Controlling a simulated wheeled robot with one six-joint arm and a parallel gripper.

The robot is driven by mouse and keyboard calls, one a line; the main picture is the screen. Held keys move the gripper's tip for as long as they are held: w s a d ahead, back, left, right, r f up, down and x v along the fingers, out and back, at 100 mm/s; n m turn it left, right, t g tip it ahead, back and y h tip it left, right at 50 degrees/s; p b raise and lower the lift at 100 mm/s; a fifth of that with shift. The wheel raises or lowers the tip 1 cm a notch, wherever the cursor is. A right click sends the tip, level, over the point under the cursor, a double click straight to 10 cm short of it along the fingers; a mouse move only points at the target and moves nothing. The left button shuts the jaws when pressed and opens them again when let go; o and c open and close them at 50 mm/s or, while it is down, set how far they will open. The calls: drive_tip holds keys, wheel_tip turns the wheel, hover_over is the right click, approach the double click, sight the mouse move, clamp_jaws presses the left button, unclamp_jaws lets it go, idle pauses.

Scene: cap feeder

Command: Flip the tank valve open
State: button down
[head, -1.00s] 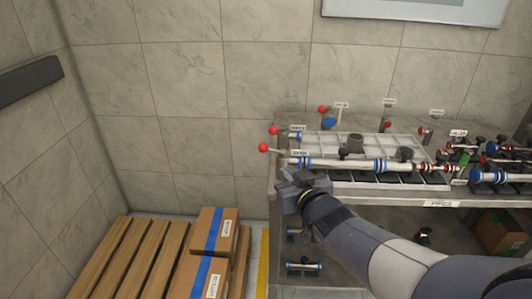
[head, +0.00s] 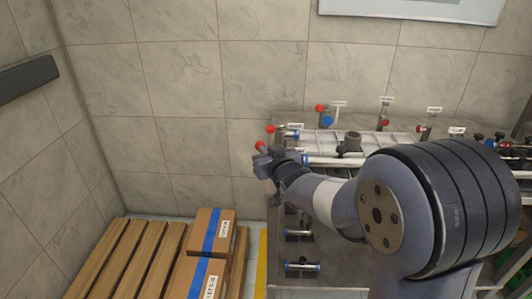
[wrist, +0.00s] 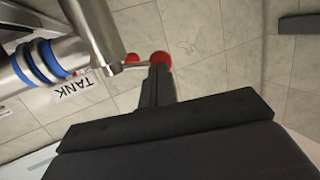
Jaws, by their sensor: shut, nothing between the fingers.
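The tank valve's lever is a thin metal rod with a red ball knob (wrist: 161,58), beside a label reading TANK (wrist: 75,88) in the wrist view. The rod comes from a metal pipe end and points out sideways. In the head view, the red knob (head: 260,146) shows just above my gripper (head: 263,165). My gripper (wrist: 157,75) is shut and empty, with its fingertips right at the knob in the wrist view. I cannot tell whether they touch it. The valve body is largely hidden behind my arm in the head view.
A second red knob (head: 270,129) stands just behind. A pipe with blue rings (wrist: 38,64) runs beside the lever. The bench holds several other valves and a grey tray (head: 385,140). Boxes (head: 212,232) sit on a wooden pallet (head: 130,255) at left.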

drive_tip(key=shift+w, duration=0.1)
idle(0.3)
drive_tip(key=shift+w+a+b, duration=0.5)
drive_tip(key=shift+w+b, duration=0.1)
drive_tip(key=shift+b, duration=0.1)
drive_tip(key=shift+s, duration=0.1)
